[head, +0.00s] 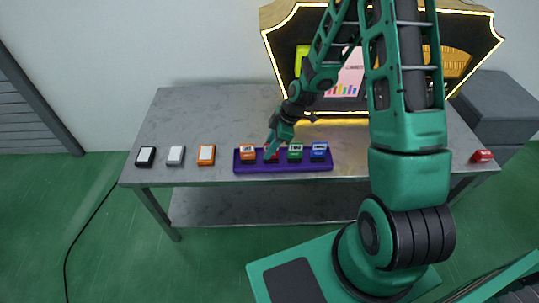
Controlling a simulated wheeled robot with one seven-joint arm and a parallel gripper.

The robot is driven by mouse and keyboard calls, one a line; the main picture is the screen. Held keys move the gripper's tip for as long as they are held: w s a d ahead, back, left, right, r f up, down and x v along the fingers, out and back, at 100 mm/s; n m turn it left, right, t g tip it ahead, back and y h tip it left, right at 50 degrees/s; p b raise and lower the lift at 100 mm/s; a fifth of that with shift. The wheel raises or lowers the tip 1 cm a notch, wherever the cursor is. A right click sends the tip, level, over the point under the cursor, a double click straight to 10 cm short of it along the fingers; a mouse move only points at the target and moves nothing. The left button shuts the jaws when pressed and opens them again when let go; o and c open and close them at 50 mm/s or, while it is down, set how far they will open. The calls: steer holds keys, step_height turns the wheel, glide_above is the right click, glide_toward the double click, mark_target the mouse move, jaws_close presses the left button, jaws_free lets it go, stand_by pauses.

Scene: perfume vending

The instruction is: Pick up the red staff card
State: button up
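A small red item (271,159) sits in the purple tray (284,168) on the metal table, second from the left. My gripper (270,148) points down right at it and hides part of it. I cannot tell whether the fingers touch it or are open or shut. Another small red item (482,156) with a pale mark lies at the table's right end, well apart from my gripper. Both are too small to tell for sure which is the red staff card.
The tray also holds an orange (248,154), a green (295,153) and a blue block (319,153). Black (146,156), white (176,155) and orange-edged (206,155) items lie left of it. A lit black-and-gold display (455,60) stands behind. The table's back left is clear.

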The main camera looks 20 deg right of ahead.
steer(key=shift+x, duration=0.95)
jaws_close()
steer(key=shift+r, duration=0.2)
